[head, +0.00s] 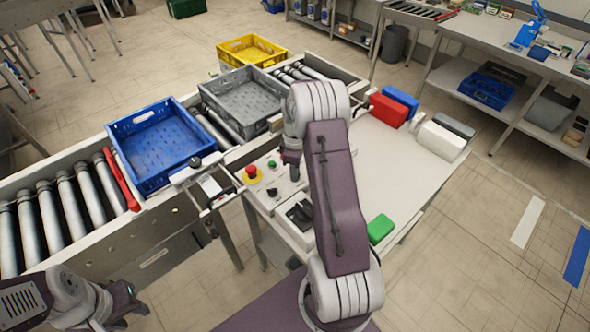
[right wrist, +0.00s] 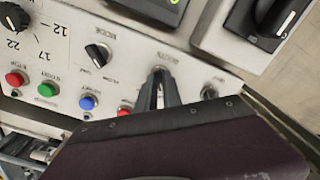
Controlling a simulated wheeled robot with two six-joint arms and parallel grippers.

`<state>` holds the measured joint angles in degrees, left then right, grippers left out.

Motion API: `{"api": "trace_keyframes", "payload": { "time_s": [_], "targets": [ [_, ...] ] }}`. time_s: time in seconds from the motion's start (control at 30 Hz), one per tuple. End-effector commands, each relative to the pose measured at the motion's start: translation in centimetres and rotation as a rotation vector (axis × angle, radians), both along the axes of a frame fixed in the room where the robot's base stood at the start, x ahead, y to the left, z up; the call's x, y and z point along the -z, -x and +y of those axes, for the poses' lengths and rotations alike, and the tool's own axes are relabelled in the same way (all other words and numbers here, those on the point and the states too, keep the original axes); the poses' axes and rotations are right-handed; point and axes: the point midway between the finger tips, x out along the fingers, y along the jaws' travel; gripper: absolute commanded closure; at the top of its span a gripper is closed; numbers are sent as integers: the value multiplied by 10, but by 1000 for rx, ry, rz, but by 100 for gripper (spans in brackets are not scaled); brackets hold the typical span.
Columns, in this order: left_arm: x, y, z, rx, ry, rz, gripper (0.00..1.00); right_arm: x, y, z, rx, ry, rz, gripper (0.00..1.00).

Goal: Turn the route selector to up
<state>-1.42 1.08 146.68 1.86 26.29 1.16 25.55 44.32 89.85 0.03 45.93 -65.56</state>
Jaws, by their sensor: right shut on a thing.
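The control panel (head: 262,166) stands beside the conveyor in the head view. My right gripper (head: 294,172) reaches down onto it. In the right wrist view, the fingers of my right gripper (right wrist: 163,84) are closed on a small knob in the panel's upper row, by a small label that I cannot read surely. The knob is mostly hidden between the fingers, so its pointing direction does not show. A black selector knob (right wrist: 97,54) with a white mark sits to its left. My left gripper (head: 126,302) is at the lower left, away from the panel; its jaw opening is unclear.
Red, green and blue buttons (right wrist: 87,102) line the panel near my fingers. A big black rotary switch (right wrist: 272,18) is at upper right. Blue (head: 158,143), grey (head: 243,101) and yellow (head: 250,50) crates stand in a row. A green block (head: 380,228) lies on the table.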

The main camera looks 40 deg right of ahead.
Motion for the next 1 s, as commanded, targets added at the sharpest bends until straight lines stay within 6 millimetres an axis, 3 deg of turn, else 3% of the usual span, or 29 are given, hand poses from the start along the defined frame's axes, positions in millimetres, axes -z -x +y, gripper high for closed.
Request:
{"api": "trace_keyframes", "payload": {
  "time_s": [1.0],
  "targets": [
    [-24, 0, 0, 0, 0, 0, 64, -3, -2, -2, 954, 2, -8, 100]
  ]
}}
